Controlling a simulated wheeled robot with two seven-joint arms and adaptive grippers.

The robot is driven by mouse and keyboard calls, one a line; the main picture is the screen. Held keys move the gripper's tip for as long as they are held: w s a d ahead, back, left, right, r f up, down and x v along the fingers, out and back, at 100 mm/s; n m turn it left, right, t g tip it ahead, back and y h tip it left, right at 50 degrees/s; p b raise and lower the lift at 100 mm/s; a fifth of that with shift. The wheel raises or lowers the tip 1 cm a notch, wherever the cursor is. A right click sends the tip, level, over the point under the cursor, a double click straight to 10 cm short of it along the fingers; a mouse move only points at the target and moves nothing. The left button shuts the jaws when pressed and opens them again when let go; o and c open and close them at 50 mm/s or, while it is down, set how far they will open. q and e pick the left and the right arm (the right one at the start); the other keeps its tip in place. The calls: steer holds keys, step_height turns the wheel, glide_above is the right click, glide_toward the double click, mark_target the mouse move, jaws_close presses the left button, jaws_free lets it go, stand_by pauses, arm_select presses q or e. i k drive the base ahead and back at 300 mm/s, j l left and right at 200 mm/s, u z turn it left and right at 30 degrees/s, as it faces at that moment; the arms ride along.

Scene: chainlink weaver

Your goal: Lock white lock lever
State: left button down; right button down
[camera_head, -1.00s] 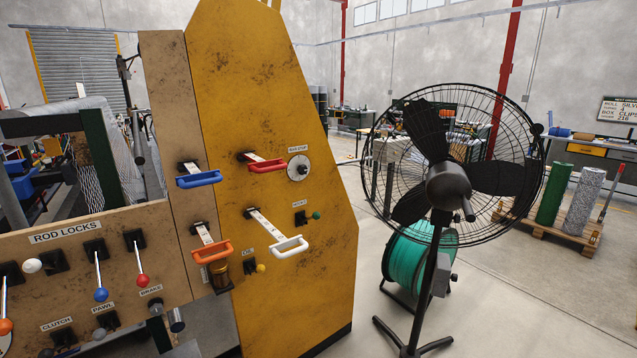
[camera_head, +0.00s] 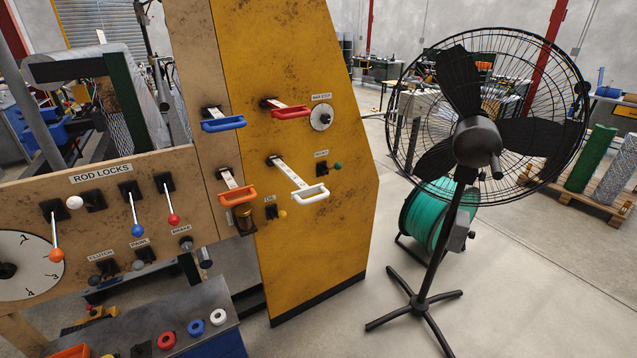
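A board labelled ROD LOCKS (camera_head: 102,173) at the left carries a row of levers. The lever with the white knob (camera_head: 75,202) juts out from its black slot plate (camera_head: 95,202), its knob at about the plate's height. The levers with the orange knob (camera_head: 56,255), blue knob (camera_head: 137,230) and red knob (camera_head: 173,219) point down from their plates. A separate white pull handle (camera_head: 310,194) sticks out of the yellow panel (camera_head: 330,240) to the right. Neither of my grippers is in view.
Blue (camera_head: 222,124), red (camera_head: 290,112) and orange (camera_head: 237,196) pull handles jut out near the yellow panel. A bench with coloured rings (camera_head: 196,327) stands below the board. A black fan (camera_head: 478,143) and green reel (camera_head: 428,212) stand right. Floor in front is partly clear.

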mark_target(73, 202)
steer(key=u, duration=1.7)
